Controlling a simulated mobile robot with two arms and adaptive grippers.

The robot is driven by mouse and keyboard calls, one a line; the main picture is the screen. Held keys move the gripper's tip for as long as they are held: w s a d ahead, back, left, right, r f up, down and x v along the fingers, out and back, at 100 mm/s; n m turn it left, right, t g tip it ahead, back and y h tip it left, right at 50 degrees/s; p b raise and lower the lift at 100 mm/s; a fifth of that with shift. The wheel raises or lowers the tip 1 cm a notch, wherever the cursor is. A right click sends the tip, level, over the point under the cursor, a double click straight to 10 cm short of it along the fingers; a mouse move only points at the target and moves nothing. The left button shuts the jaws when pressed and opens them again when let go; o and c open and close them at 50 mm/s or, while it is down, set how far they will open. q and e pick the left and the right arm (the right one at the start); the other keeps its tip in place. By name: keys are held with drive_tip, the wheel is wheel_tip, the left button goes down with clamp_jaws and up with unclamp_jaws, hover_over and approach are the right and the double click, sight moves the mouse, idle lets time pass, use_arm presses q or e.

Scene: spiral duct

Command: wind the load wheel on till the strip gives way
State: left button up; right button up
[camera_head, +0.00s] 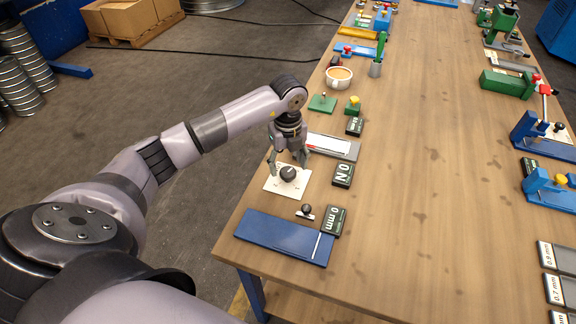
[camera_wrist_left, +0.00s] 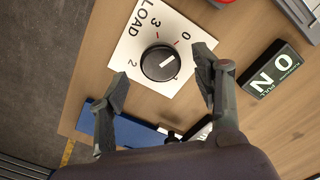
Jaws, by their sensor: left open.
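The load wheel (camera_head: 288,173) is a round black knob on a white plate (camera_head: 274,188) near the table's left edge. In the left wrist view the knob (camera_wrist_left: 158,64) has a white line towards the upper right, and the plate (camera_wrist_left: 128,50) reads LOAD with 0, 2 and 3. My left gripper (camera_head: 289,160) is open above the knob, its fingers (camera_wrist_left: 160,72) on either side and apart from it. The pale strip (camera_head: 328,145) lies in a grey fixture (camera_head: 345,153) behind, with red at its left end. A dark readout (camera_head: 342,175) beside it shows 0 N. My right gripper is out of view.
A blue plate (camera_head: 278,236), a small black knob (camera_head: 307,210) and a 0 mm readout (camera_head: 334,220) lie in front. The table's middle is clear.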

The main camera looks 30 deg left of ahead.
sight(288, 176)
use_arm(q)
drive_tip(key=shift+f, duration=1.25)
drive_tip(key=shift+c, duration=0.4)
drive_tip(key=c, duration=1.1)
